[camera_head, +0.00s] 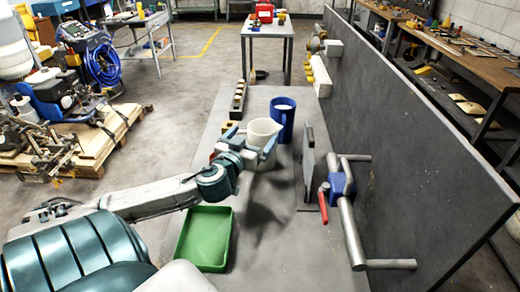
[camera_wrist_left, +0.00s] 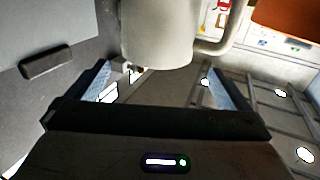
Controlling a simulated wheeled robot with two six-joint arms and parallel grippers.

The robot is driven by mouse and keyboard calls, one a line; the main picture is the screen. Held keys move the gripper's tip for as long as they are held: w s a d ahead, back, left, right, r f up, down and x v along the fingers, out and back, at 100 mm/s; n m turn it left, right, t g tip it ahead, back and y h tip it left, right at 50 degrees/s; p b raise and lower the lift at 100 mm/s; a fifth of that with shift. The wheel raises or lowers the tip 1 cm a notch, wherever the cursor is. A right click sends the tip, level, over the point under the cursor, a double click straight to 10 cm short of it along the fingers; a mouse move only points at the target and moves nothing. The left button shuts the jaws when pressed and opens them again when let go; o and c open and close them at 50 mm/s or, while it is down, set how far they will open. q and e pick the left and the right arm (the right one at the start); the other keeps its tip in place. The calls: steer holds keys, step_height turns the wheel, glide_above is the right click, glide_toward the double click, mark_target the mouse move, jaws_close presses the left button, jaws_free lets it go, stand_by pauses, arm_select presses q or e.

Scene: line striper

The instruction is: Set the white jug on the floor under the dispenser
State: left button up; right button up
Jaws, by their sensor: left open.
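The white jug (camera_head: 263,134) stands upright on the grey surface in the head view. In the left wrist view the jug (camera_wrist_left: 160,35) fills the top middle, its handle to the right. My left gripper (camera_head: 250,141) is open at the jug, with a finger to either side of it. In the left wrist view the open fingers (camera_wrist_left: 165,85) show gaps beside the jug. A pipe fitting with a blue body (camera_head: 340,184) and a red lever is on the right; I cannot tell if this is the dispenser. My right gripper is not in view.
A blue jug (camera_head: 283,119) stands just behind the white one. A green tray (camera_head: 204,238) lies near the front. A dark upright plate (camera_head: 309,165) and a long dark panel (camera_head: 410,130) bound the right. A row of small blocks (camera_head: 238,98) is behind left.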

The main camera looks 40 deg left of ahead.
mark_target(268, 122)
arm_select(q)
steer(key=x, duration=0.4)
steer(key=p+x, duration=0.1)
steer(key=x, duration=0.1)
steer(key=p+x, duration=0.1)
steer(key=shift+w+d+f, duration=0.2)
steer(key=shift+f, duration=0.1)
steer(key=shift+w+a+f, duration=0.1)
steer(key=shift+w+f, duration=0.05)
steer(key=shift+w, duration=0.15)
